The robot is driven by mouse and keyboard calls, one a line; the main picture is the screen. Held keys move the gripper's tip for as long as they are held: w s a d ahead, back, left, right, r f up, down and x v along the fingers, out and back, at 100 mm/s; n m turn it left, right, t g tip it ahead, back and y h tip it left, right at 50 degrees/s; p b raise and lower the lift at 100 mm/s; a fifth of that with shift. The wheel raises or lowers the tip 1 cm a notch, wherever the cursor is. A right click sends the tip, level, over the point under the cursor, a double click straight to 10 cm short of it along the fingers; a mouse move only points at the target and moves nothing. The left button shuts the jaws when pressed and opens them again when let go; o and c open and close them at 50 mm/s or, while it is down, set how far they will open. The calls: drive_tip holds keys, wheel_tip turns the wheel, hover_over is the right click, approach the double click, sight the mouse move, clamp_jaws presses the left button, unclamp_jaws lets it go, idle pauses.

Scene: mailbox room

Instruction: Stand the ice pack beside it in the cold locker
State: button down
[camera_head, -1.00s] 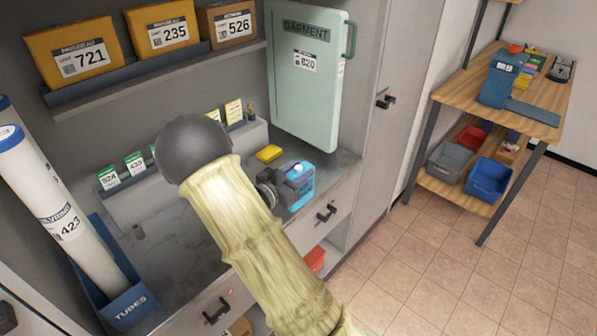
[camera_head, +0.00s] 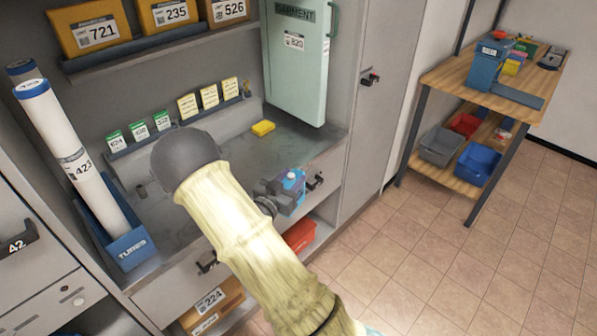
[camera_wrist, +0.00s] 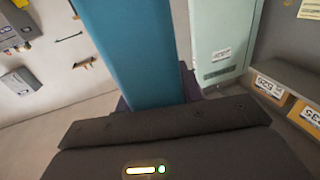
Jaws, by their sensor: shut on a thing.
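My gripper (camera_head: 270,190) is shut on a blue block-like thing, which I take to be the ice pack (camera_head: 293,187). It is held near the front edge of the counter, partly hidden by the gripper. In the wrist view the ice pack (camera_wrist: 130,45) is a tall flat blue slab rising from between the dark jaws (camera_wrist: 155,105). I cannot make out the cold locker or what stands in it in these views.
A wooden shelf table (camera_head: 455,80) stands at right. Tiled floor (camera_head: 430,265) between is clear.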

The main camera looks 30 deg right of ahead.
drive_tip(key=s+a+f+n+t+y, duration=0.2)
drive_tip(key=a+f+n+y, duration=0.1)
drive_tip(key=f, duration=0.4)
drive_tip(key=s+a+f+n+t+y, duration=0.2)
drive_tip(key=a+f+n+t+y, duration=0.1)
drive_tip(key=f+y, duration=0.4)
drive_tip(key=s+a+f+n+t+y, duration=0.2)
drive_tip(key=a+f+n+y, duration=0.3)
drive_tip(key=f, duration=0.3)
drive_tip(key=shift+s+a+f+t, duration=0.15)
drive_tip(key=shift+a+t, duration=0.45)
drive_tip(key=shift+s, duration=0.1)
